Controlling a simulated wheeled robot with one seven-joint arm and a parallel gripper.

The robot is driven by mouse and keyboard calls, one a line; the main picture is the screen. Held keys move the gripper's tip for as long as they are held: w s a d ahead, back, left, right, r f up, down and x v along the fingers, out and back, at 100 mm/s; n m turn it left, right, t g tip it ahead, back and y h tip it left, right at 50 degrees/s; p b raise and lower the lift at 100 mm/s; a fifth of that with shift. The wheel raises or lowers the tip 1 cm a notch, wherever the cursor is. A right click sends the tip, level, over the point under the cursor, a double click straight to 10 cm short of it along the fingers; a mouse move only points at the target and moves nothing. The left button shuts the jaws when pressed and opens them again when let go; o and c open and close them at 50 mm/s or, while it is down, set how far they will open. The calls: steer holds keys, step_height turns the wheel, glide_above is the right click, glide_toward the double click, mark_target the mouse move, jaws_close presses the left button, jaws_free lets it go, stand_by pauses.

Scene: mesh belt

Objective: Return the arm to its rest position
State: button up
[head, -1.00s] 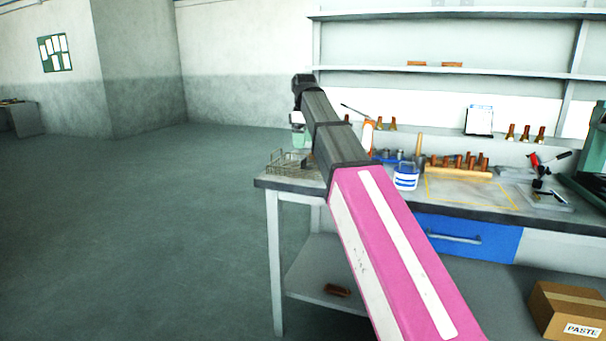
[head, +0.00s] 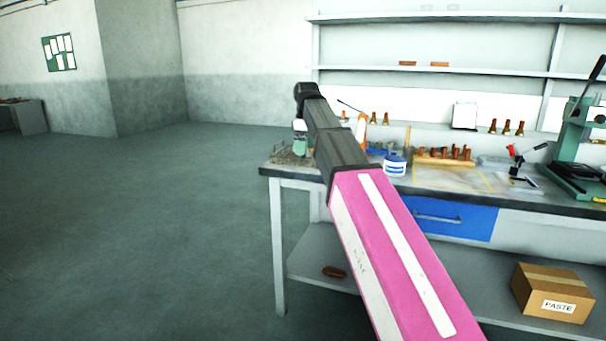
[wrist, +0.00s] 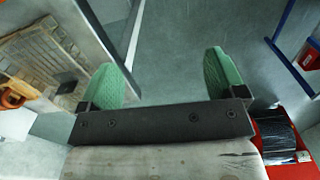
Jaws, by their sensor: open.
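My arm, pink with dark grey outer links, reaches forward over the left end of the workbench (head: 385,187) in the head view. In the wrist view my gripper (wrist: 166,85) is open, its two green fingers wide apart with nothing between them. Past the fingers I see grey floor. In the head view only a bit of green (head: 300,138) shows at the arm's end, and the fingers' gap is hidden there.
A wire basket (head: 289,158) lies at the bench's left end, close to my arm. A white and blue tub (head: 395,166), a wooden rack (head: 445,161) and a green press (head: 580,150) stand to the right. A box (head: 553,293) is on the lower shelf. Floor at left is clear.

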steer(key=s+d+f+m, duration=0.1)
steer(key=d+f+m, duration=0.1)
steer(key=f, duration=0.5)
steer(key=s+d+f+m, duration=0.1)
steer(key=d+f, duration=0.2)
steer(key=f, duration=0.4)
steer(key=s+d+f+m, duration=0.3)
steer(key=s+f, duration=0.3)
steer(key=f, duration=0.5)
steer(key=s+d+f+m, duration=0.3)
steer(key=s+d+f, duration=0.2)
steer(key=f, duration=0.6)
steer(key=s+d+f+m, duration=0.4)
steer(key=s+f, duration=0.2)
steer(key=f, duration=0.5)
steer(key=shift+s+d+f, duration=0.15)
steer(key=shift+s+d, duration=0.15)
steer(key=shift+d, duration=0.1)
